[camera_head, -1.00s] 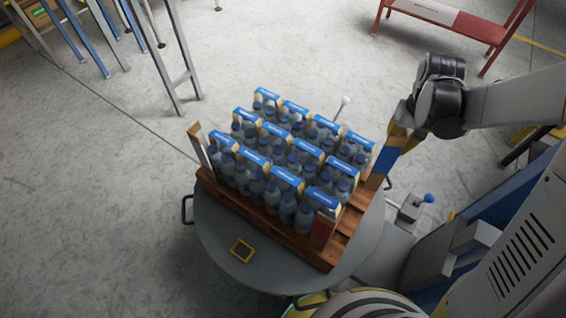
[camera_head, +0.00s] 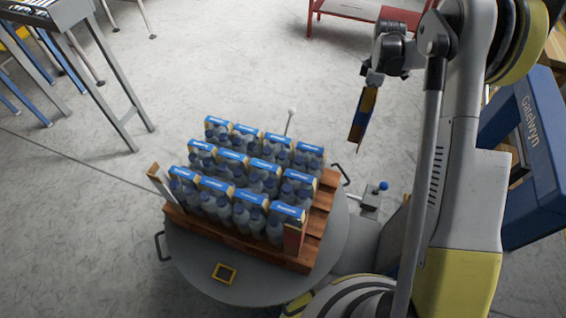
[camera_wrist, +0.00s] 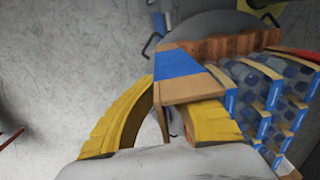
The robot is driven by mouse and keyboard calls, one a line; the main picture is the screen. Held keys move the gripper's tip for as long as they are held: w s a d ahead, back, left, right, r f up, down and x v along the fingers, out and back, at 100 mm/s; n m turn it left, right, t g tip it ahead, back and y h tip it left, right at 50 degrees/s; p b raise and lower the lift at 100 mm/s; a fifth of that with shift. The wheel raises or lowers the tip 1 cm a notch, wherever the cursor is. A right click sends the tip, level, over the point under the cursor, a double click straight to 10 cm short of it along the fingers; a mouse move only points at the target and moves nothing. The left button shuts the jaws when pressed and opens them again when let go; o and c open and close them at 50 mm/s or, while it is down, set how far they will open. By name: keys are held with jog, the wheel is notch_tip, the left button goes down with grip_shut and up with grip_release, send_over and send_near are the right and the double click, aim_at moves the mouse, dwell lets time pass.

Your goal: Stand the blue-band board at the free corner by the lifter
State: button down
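My gripper (camera_head: 371,82) is shut on the blue-band board (camera_head: 362,118), a tan board with a blue band, and holds it in the air right of the loaded pallet, apart from it. In the wrist view the yellow fingers (camera_wrist: 160,112) are at the board's near end, and its blue band (camera_wrist: 182,64) faces the camera. The wooden pallet (camera_head: 318,222) carries rows of bottle packs (camera_head: 240,175). The pallet's right corner shows no board.
The pallet rests on a round grey turntable (camera_head: 262,288) with a yellow square frame (camera_head: 224,273) on it. A blue-knobbed lever (camera_head: 383,186) stands right of the turntable, and a white-knobbed rod (camera_head: 291,113) behind the load. A conveyor (camera_head: 45,12) and red bench (camera_head: 380,12) are farther off.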

jog(key=s+a+f+b, duration=0.4)
jog(key=a+f, duration=0.6)
jog(key=f, duration=0.1)
jog(key=shift+s+a, duration=0.3)
jog(key=shift+a, duration=0.1)
jog(key=shift+f, duration=0.25)
jog(key=c, duration=1.6)
grip_release()
jog(key=shift+r, duration=0.1)
jog(key=shift+r, duration=0.1)
